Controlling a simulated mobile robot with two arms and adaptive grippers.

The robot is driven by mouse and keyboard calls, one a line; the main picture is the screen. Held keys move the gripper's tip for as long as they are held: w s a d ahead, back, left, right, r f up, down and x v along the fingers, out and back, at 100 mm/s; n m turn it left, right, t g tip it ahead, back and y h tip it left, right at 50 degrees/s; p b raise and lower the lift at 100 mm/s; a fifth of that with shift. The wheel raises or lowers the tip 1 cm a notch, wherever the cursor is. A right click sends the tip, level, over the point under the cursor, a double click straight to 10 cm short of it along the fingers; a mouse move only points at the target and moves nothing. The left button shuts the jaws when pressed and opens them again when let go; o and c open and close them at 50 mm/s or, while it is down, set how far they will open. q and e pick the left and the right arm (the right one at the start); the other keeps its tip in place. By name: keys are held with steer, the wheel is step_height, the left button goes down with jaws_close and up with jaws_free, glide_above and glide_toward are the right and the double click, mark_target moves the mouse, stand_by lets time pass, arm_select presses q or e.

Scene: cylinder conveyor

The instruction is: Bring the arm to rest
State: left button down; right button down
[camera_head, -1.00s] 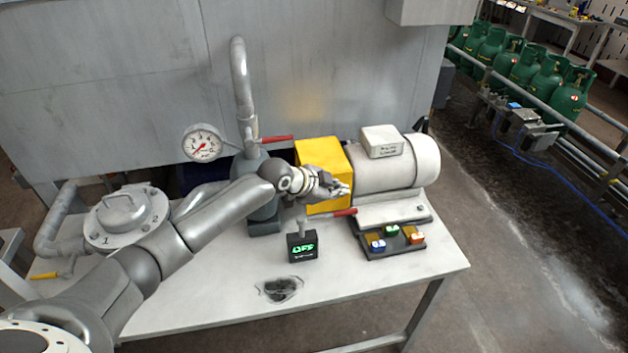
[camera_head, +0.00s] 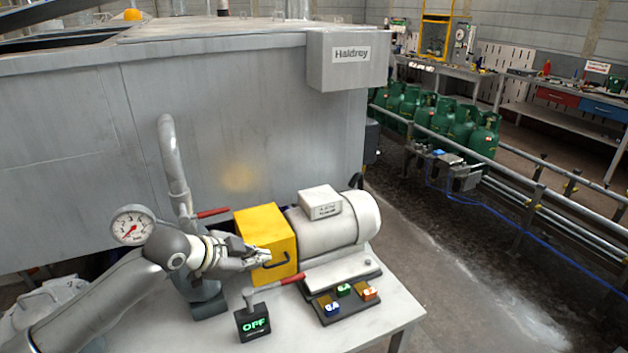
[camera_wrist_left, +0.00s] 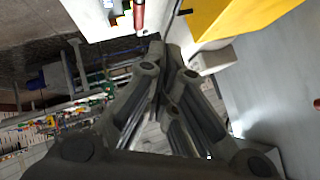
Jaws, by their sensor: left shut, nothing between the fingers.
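My left arm (camera_head: 100,300) reaches in from the lower left over the pump table. My left gripper (camera_head: 266,258) is shut and empty. In the head view it appears in front of the yellow block (camera_head: 266,232) of the pump; I cannot tell whether it touches it. In the left wrist view the fingers of the gripper (camera_wrist_left: 165,50) come together at the tips, with the yellow block (camera_wrist_left: 250,15) to the upper right. My right gripper is not in view.
A black box (camera_head: 253,322) with a lever reads OFF. Beside it are a red-handled lever (camera_head: 290,280) and a panel of coloured switches (camera_head: 342,302). A gauge (camera_head: 132,225) and pipe (camera_head: 172,160) stand behind the arm. Green gas cylinders (camera_head: 462,122) line a conveyor (camera_head: 500,165) at right.

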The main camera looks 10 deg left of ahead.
arm_select(q)
steer(key=s+d+f+n+g, duration=0.1)
steer(key=s+d+f+n, duration=0.1)
steer(key=s+d+f, duration=0.35)
steer(key=s+d+f+n+g, duration=0.1)
steer(key=s+d+f, duration=0.1)
steer(key=s+f, duration=0.6)
steer(key=s+a+f+n+g+y, duration=0.2)
steer(key=s+a+n, duration=0.15)
steer(key=s, duration=0.65)
steer(key=s+a+f+n+g+y, duration=0.1)
steer(key=s+a+f+n+y, duration=0.3)
steer(key=s, duration=0.6)
step_height(320, 180, down, 25)
steer(key=s+d+g+h, duration=0.1)
steer(key=s+d, duration=0.1)
steer(key=s+a+f+g+b, duration=0.1)
steer(key=s+a+f, duration=0.2)
steer(key=s+f, duration=1.3)
steer(key=shift+s+a+f+g+b, duration=0.15)
steer(key=shift+s+f+g+b, duration=0.15)
steer(key=shift+s, duration=0.05)
steer(key=shift+n, duration=0.25)
